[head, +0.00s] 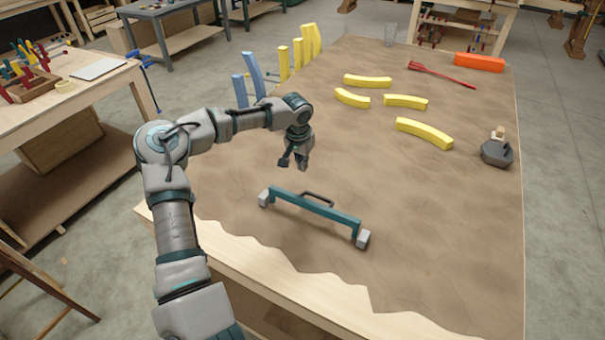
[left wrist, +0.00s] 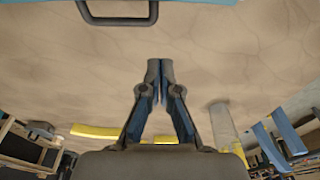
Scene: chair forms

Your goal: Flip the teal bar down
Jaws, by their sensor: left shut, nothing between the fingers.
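The teal bar (head: 312,216) stands on the brown table top, a grey block at each end. A dark handle (head: 318,199) is fixed on its far side. In the left wrist view the handle (left wrist: 117,12) shows at the top left, with a strip of the teal bar (left wrist: 190,1) along the top edge. My left gripper (head: 293,164) hangs above the table beyond the bar's left part, apart from it. In the left wrist view its fingertips (left wrist: 160,66) are together with nothing between them. My right gripper is in neither view.
Several yellow curved pieces (head: 424,133) lie on the table's far half. A red tool (head: 442,74), an orange block (head: 479,62) and a dark grey weight-like object (head: 497,152) are at the right. Blue slats (head: 253,74) stand at the far left edge. The table right of the bar is clear.

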